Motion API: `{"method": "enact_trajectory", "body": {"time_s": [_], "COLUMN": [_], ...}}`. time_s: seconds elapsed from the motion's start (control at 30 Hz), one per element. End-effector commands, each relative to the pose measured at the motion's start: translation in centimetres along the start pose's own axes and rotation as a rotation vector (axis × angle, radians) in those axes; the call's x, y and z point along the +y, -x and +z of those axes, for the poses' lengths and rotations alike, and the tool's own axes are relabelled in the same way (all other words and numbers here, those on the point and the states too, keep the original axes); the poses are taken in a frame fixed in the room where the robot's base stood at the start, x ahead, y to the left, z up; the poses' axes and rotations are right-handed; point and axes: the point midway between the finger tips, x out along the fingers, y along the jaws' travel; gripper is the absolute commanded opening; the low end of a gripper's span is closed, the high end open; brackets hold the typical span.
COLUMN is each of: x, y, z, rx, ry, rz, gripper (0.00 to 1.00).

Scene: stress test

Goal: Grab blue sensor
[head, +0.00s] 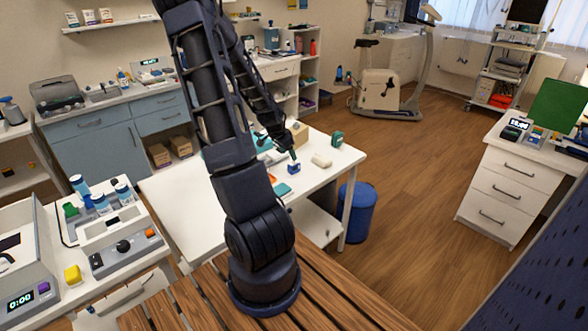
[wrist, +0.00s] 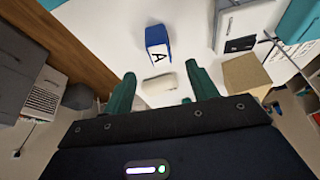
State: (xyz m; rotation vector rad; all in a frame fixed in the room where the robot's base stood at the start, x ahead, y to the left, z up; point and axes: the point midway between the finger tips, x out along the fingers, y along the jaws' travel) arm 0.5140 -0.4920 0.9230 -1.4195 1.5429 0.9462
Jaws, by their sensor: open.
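A small blue block (head: 294,169) stands on the white table; it looks like the blue sensor. In the wrist view the blue sensor (wrist: 157,36) shows a white face marked "A", beyond my fingertips and slightly left of their middle. My gripper (head: 292,156) appears just above or beside it in the head view. In the wrist view my gripper (wrist: 161,71) has green fingers spread apart, with nothing held between them. A whitish block (wrist: 160,78) shows between the fingers, farther off. I cannot tell the exact gap to the sensor.
On the white table (head: 205,210) are a cream block (head: 321,160), a green item (head: 337,138) and a tan box (head: 300,133) near my gripper. A teal item (head: 268,145) lies left of it. A blue bin (head: 357,212) stands on the floor by the table's right edge.

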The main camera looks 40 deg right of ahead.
Motion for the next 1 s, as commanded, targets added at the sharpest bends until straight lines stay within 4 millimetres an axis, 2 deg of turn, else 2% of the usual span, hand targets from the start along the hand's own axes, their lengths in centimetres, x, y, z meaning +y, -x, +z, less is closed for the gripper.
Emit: {"method": "enact_trajectory", "body": {"time_s": [0.3, 0.67, 1.0], "x": [0.1, 0.1, 0.1], "y": [-3.4, -5.1, -8.8], "z": [0.1, 0.1, 0.3], "rx": [-0.001, -0.002, -0.002], "ry": [0.000, 0.000, 0.000], "rz": [0.002, 0.002, 0.001], "gripper": [0.58, 0.58, 0.58]}}
